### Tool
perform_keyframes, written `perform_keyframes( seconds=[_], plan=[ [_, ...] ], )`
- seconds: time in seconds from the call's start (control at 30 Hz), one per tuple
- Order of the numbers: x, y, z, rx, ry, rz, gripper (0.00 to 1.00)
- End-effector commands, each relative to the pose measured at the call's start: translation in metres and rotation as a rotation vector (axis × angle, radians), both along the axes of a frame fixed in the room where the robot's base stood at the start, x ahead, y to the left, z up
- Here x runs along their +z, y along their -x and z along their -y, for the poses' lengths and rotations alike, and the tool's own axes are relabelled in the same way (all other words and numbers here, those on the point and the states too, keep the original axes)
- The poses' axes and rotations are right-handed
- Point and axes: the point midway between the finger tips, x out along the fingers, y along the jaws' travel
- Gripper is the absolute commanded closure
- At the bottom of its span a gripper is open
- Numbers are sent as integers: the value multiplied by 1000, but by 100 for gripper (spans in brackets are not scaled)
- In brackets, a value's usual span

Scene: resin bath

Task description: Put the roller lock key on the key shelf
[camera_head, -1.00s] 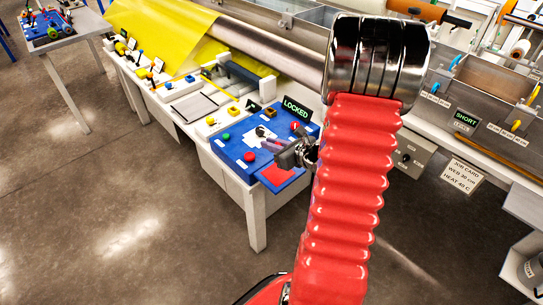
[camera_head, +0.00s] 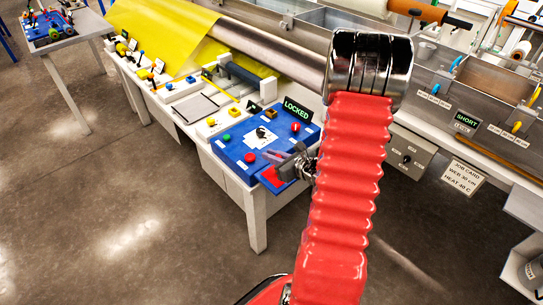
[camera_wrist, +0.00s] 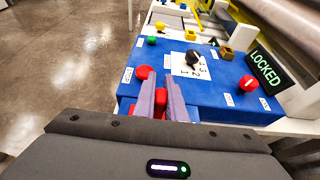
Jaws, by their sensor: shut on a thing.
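A red flat pad (camera_head: 268,179) at the panel's near edge, under the gripper, looks like the key shelf. I cannot tell whether the key touches it. The panel has a black knob (camera_wrist: 193,57) on a white plate marked with numbers.
A sign reading LOCKED (camera_head: 297,108) stands behind the panel. A metal roller (camera_head: 262,52) with yellow sheet (camera_head: 165,35) lies behind. Open floor is in front.

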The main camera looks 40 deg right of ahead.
Motion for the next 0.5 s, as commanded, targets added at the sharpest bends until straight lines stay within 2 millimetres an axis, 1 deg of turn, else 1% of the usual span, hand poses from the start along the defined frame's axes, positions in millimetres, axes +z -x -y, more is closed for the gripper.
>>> perform_keyframes(
  seconds=[0.37, 0.4, 0.5],
  plan=[
    [-2, 0, 0, 0, 0, 0, 100],
    [-2, 0, 0, 0, 1, 0, 87],
    [-2, 0, 0, 0, 1, 0, 80]
  ],
)
